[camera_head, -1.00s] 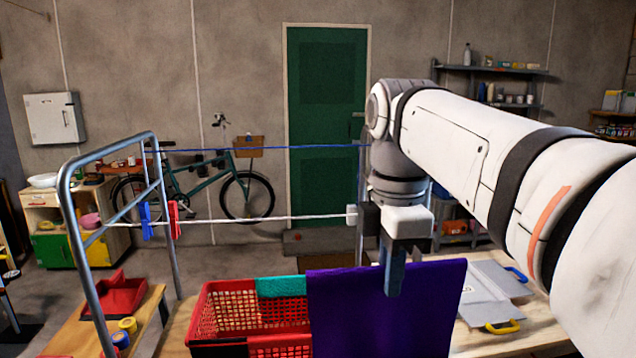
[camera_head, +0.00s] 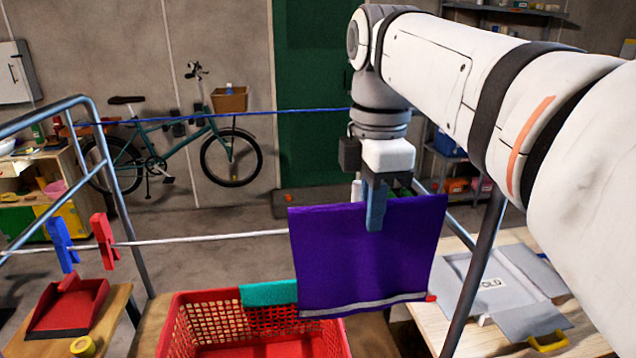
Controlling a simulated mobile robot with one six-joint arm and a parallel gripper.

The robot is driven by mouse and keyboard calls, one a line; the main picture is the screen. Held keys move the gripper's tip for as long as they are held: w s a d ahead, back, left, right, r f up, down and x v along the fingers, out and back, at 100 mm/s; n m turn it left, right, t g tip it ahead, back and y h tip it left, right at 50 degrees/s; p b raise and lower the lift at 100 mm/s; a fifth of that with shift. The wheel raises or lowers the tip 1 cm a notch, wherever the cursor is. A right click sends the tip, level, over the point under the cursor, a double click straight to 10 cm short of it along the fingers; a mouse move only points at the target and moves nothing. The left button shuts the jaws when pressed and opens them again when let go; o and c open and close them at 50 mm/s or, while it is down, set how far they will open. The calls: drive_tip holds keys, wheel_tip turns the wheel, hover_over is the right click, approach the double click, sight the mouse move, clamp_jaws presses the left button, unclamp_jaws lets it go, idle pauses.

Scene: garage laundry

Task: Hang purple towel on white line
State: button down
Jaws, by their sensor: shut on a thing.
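The purple towel (camera_head: 335,265) hangs from my gripper (camera_head: 375,215), which is shut on its upper edge. A pale stripe runs along the towel's lower hem. The white line (camera_head: 200,239) runs across from the left frame and passes out of sight at the towel's left edge, so the towel appears in front of it. I cannot tell whether the two touch. A blue clothespin (camera_head: 62,245) and a red clothespin (camera_head: 104,240) are on the white line at the left.
A blue line (camera_head: 270,113) runs farther back. A red basket (camera_head: 215,325) with a teal cloth (camera_head: 268,294) stands below, left of the towel. A metal frame (camera_head: 112,180) is at the left. A red dustpan (camera_head: 68,308) lies left.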

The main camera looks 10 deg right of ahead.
drive_tip(key=shift+s, duration=0.1)
drive_tip(key=shift+d, duration=0.1)
drive_tip(key=shift+w+r+p, duration=0.15)
drive_tip(key=shift+w+p, duration=2.15)
drive_tip(key=shift+w, duration=2.3)
drive_tip(key=shift+s+f+b, duration=0.1)
drive_tip(key=shift+f+b, duration=3.05)
drive_tip(key=shift+f, duration=1.2)
drive_tip(key=c, duration=1.4)
unclamp_jaws()
